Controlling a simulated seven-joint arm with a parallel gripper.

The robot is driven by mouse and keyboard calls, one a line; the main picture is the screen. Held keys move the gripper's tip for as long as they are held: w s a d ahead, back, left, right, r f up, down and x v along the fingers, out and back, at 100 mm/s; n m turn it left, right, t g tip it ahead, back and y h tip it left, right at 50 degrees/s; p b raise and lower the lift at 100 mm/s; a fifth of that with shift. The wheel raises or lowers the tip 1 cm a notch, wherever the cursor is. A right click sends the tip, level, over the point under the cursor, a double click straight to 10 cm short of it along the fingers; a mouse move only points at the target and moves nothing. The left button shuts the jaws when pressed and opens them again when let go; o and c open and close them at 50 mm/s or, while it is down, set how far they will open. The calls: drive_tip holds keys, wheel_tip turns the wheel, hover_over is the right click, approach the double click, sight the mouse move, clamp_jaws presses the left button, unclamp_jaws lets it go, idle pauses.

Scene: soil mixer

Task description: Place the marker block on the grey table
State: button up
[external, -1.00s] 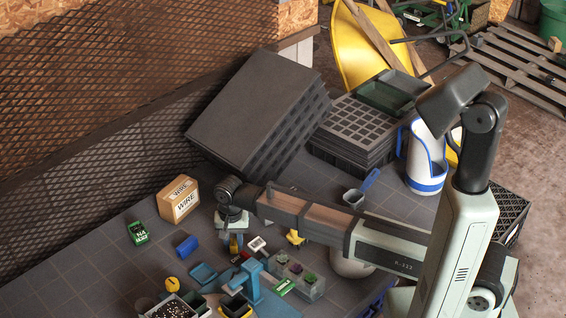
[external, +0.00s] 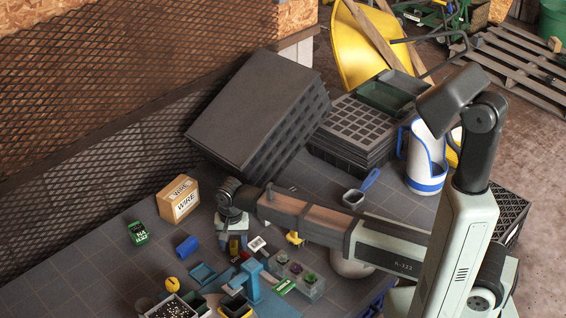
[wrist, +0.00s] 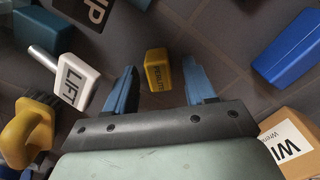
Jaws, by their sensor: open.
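A small yellow block with dark lettering that seems to read PERLITE (wrist: 157,71) lies between my two blue fingertips in the wrist view; I take it as the marker block. My gripper (wrist: 160,84) is open around it, with a visible gap on each side. In the external view my gripper (external: 232,247) points down low over the grey table (external: 100,262), and the block is mostly hidden there by the fingers. I cannot tell whether the block rests on the table.
A white LIFT block (wrist: 70,82) and a yellow knobbed piece (wrist: 30,130) are left of my gripper. The external view shows a blue stand (external: 252,283) nearby and bare table at left.

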sight(234, 242)
wheel_tip(234, 242, up, 12)
idle(0.6)
